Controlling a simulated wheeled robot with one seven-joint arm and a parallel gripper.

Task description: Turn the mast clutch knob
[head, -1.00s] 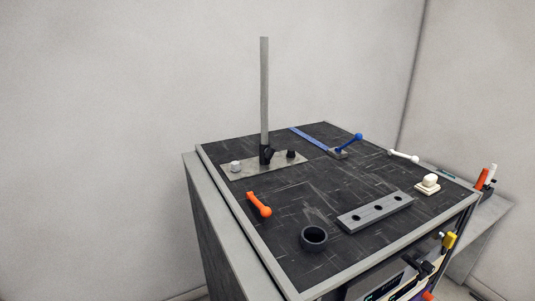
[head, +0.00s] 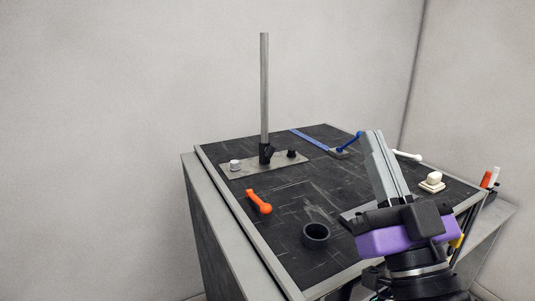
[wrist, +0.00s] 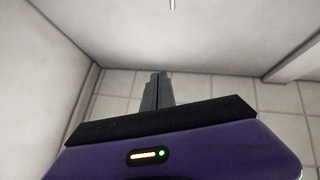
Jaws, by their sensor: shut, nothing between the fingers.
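A tall grey mast (head: 264,88) stands upright on a metal plate (head: 240,172) at the back left of the dark worktop. A black clamp with a knob-like part (head: 267,153) sits at its foot. A small black knob (head: 291,153) is to its right on the plate and a pale knob (head: 235,165) to its left. I cannot tell which is the clutch knob. My gripper (head: 372,134) is shut and empty, raised in front of the worktop's right side, well apart from the mast. Its closed fingers also show in the wrist view (wrist: 159,75), with only walls and tiles around.
An orange handle (head: 259,202) and a dark ring-shaped cup (head: 315,234) are on the left and front worktop. A blue lever (head: 346,143), a white handle (head: 408,156) and a cream block (head: 432,181) are to the right. My arm hides most of the grey holed bar (head: 348,217).

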